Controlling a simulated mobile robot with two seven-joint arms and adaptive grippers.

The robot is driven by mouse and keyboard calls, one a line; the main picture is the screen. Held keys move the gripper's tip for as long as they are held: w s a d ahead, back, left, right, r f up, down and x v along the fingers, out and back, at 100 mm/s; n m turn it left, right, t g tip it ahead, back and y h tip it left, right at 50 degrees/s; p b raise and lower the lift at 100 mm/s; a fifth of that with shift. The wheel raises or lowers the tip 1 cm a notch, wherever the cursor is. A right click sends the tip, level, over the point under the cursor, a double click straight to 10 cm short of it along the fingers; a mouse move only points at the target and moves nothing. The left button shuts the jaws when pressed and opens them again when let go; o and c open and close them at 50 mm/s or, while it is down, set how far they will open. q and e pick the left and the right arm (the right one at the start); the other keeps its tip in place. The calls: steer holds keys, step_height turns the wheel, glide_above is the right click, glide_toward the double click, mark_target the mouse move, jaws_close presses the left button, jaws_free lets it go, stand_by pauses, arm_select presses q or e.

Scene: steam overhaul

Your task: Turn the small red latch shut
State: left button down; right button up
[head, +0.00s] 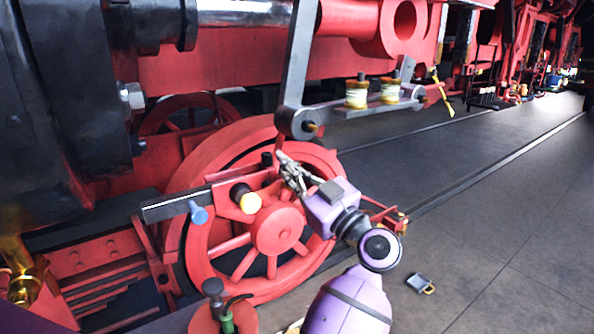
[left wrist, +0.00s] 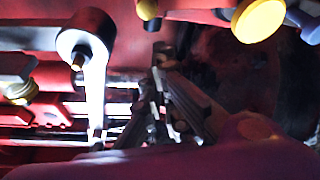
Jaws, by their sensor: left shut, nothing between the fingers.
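My left gripper (head: 284,160) reaches in over the upper part of a red spoked wheel (head: 277,230) on the locomotive. Its fingers are shut and empty, close to a small dark-topped pin (head: 267,159) on the red metalwork; I cannot tell whether they touch it. In the left wrist view the gripper's dark fingers (left wrist: 160,62) point up toward a shadowed red surface. I cannot pick out the small red latch for certain among the other red parts; it may be hidden by the gripper. My right gripper is not in view.
A grey rod (head: 298,65) hangs just above the gripper. Two brass-lidded cups (head: 357,93) sit on a bar.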

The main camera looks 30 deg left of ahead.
arm_select(q)
steer(key=shift+w+d+f, duration=0.1)
steer(key=shift+w+f, duration=0.1)
steer(key=shift+f, duration=0.35)
steer(key=shift+w+d+f, duration=0.1)
steer(key=shift+w+f, duration=0.1)
steer(key=shift+f, duration=0.35)
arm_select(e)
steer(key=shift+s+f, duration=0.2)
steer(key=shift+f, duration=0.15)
